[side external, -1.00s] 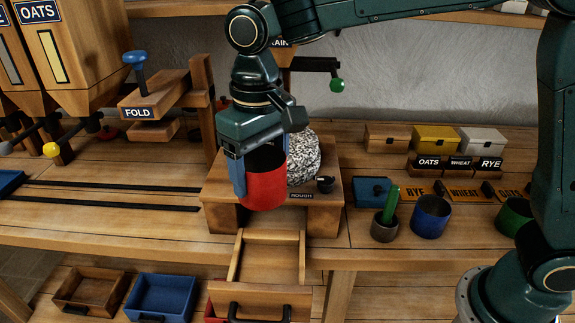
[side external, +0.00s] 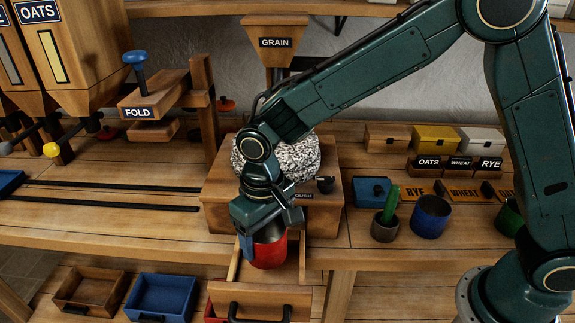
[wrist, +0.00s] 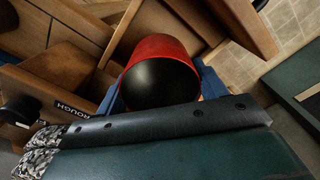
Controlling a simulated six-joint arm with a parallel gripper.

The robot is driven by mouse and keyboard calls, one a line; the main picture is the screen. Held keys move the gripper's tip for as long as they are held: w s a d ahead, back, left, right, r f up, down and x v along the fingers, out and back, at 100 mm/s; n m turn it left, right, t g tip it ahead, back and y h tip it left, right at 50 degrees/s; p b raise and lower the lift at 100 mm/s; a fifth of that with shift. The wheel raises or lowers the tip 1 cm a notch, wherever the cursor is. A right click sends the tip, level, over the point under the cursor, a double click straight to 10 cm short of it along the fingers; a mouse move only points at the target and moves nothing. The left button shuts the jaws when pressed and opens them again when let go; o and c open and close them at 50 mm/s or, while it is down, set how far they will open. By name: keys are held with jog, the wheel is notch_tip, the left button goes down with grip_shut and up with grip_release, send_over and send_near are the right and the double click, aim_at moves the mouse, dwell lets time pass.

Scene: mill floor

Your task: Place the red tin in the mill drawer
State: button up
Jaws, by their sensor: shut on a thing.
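The red tin (side external: 269,251) is upright, inside or just over the open mill drawer (side external: 285,297) that sticks out below the millstone stand. I cannot tell if its base touches the drawer floor. My gripper (side external: 262,238) is shut on the tin from above, with one blue finger visible at its left side. In the wrist view the red tin (wrist: 160,75) shows its dark, empty-looking inside between the blue fingers (wrist: 155,95). Wooden drawer walls (wrist: 100,30) surround it there. The mill (side external: 320,215), with its speckled stone (side external: 290,160), stands behind my gripper.
A blue tray (side external: 160,297) and a brown tray (side external: 90,290) sit on the lower shelf at left. A grey pot (side external: 384,230) and a blue tin (side external: 430,217) stand on the bench to the right. The FOLD press (side external: 155,95) stands at back left.

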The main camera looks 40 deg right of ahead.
jog(key=shift+f, duration=0.25)
jog(key=shift+f, duration=2.05)
jog(key=shift+f, duration=0.15)
jog(key=o, duration=1)
jog(key=shift+o, duration=0.2)
notch_tip(320, 180, up, 12)
jog(key=shift+d+r, duration=0.1)
jog(key=shift+r, duration=0.15)
